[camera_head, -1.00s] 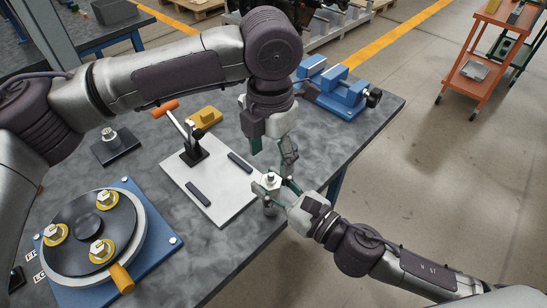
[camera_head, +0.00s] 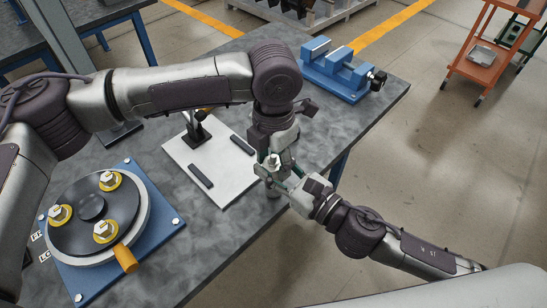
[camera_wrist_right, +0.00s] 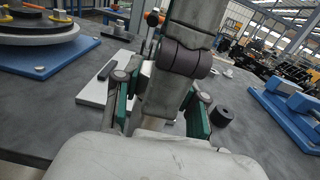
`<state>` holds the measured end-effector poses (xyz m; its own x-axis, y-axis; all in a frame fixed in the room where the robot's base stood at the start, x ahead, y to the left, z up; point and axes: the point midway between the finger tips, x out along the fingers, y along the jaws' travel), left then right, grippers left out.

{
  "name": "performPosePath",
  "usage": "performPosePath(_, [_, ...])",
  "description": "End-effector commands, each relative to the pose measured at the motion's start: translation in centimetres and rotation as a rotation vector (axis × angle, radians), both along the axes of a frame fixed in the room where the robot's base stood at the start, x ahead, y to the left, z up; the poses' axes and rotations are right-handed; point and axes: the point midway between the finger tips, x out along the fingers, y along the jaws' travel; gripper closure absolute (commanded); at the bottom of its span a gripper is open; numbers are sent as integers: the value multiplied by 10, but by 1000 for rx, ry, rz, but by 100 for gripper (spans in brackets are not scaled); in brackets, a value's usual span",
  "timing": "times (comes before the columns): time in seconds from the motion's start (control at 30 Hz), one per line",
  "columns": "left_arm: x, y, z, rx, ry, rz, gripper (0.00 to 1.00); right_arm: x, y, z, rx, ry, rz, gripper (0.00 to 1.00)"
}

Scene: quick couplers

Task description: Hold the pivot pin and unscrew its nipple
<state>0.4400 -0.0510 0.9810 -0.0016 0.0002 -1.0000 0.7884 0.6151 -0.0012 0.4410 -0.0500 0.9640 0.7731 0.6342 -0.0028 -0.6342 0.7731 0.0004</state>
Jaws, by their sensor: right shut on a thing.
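The pivot pin (camera_head: 272,191) stands at the near right edge of the bench, mostly hidden by my grippers. Its light metal nipple (camera_head: 274,160) shows as a small hexagonal top between the fingers. My right gripper (camera_head: 277,177) reaches in from the lower right and is shut on the pin. In the right wrist view its green-lined fingers (camera_wrist_right: 160,108) stand either side, and my left gripper blocks the pin. My left gripper (camera_head: 276,152) points down from above, right at the nipple; its fingertips overlap the right gripper, so I cannot tell whether they close on it.
A white plate (camera_head: 223,187) with a black clamp (camera_head: 197,128) and dark strips lies just left. A blue fixture (camera_head: 164,215) with a round disc is at the front left. A blue vise (camera_head: 340,72) stands at the back right. An orange trolley (camera_head: 478,62) is beyond.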

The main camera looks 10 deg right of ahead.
Motion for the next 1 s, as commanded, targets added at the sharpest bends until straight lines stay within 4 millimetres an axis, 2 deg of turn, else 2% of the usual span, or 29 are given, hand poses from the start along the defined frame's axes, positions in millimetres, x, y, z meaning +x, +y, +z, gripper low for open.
performPosePath(0.03, [0,0,0,0,0,0,62,0,0,3,3,-5,1,100])
performPosePath(0.2, [0,0,0,1,-1,0,91,0,0,3,3,-5,1,100])
performPosePath(0.23, [0,0,0,1,-1,0,94,0,0,3,3,-5,1,100])
performPosePath(0.33, [0,0,0,0,0,40,93,0,0,3,3,-5,1,100])
performPosePath(0.57, [0,0,1,0,0,279,94,0,0,3,2,-6,1,100])
performPosePath(0.83, [1,0,1,1,-1,296,95,0,0,3,3,-5,1,100])
performPosePath(0.87, [1,0,1,1,-1,296,52,0,0,3,3,-5,1,100])
performPosePath(1.0, [0,0,1,1,-1,294,29,0,0,3,3,-5,1,100])
